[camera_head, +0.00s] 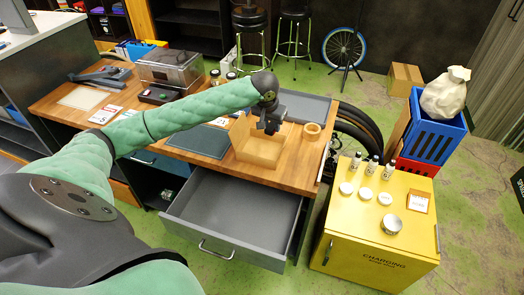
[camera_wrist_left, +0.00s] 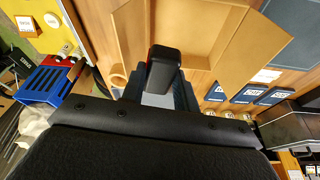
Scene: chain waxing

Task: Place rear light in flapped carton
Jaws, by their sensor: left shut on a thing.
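The flapped carton (camera_head: 258,155) is a tan open box on the wooden bench, near its right end. In the left wrist view the carton (camera_wrist_left: 190,22) shows with its flaps spread. My left gripper (camera_head: 270,127) is over the carton, pointing down. In the left wrist view my left gripper (camera_wrist_left: 160,92) is shut on the rear light (camera_wrist_left: 166,62), a small black block with a red edge. The light is in front of the carton's opening in that view; its height above the floor of the carton is unclear. My right gripper is out of view.
A roll of tape (camera_head: 312,131) stands right of the carton, a dark mat (camera_head: 200,141) left of it. Below, a grey drawer (camera_head: 235,205) hangs open and looks empty.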

